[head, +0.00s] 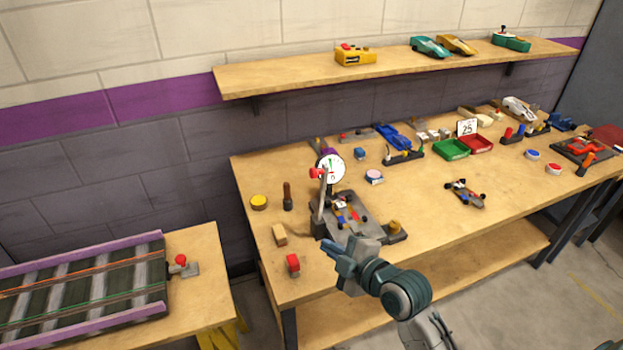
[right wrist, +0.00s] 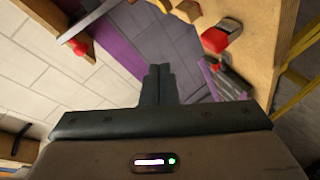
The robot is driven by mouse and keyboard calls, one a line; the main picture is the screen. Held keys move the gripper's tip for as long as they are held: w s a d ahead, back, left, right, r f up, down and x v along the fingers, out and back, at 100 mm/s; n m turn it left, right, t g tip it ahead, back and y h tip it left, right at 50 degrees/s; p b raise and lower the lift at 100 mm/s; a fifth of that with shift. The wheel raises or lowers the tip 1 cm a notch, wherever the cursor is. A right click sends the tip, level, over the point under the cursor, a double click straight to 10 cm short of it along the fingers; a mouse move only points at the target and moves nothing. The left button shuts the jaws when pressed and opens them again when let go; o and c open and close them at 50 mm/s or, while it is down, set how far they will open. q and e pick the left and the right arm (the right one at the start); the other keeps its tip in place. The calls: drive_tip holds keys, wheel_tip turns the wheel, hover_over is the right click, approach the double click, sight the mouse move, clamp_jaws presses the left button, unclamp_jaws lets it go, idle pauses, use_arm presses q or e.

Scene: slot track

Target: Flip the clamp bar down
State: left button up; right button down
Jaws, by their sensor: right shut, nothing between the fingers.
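The clamp bar (head: 318,200) is a grey lever with a red knob (head: 317,173) at its top. It stands nearly upright on the dark fixture (head: 329,226) on the workbench, beside a round white dial (head: 331,168). A small chassis with colored parts (head: 347,212) sits in the fixture. My right gripper (head: 324,250) is in front of the fixture, below and apart from the red knob. In the right wrist view its fingers (right wrist: 158,82) are shut and empty. The bar (right wrist: 95,20) and red knob (right wrist: 80,47) show at upper left there. My left gripper is not in view.
A red-topped block (head: 293,264) and a wooden block (head: 279,234) lie left of the gripper. A dark-handled tool (head: 287,197) and a yellow disc (head: 259,201) stand behind. A small car (head: 466,194) sits to the right. The bench's front middle is mostly clear.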

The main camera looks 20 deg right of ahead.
drive_tip(key=w+r+n+t+y, duration=0.1)
drive_tip(key=w+r+n+t, duration=0.2)
drive_tip(key=r, duration=0.5)
drive_tip(key=shift+w+r+n, duration=0.25)
drive_tip(key=shift+w+n, duration=0.55)
drive_tip(key=shift+w, duration=0.05)
drive_tip(key=p+x, duration=0.5)
drive_tip(key=x, duration=0.5)
drive_tip(key=d+p, duration=0.1)
drive_tip(key=d, duration=0.2)
drive_tip(key=shift+d+f, duration=0.1)
drive_tip(key=shift+d, duration=0.3)
drive_tip(key=shift+a, duration=0.1)
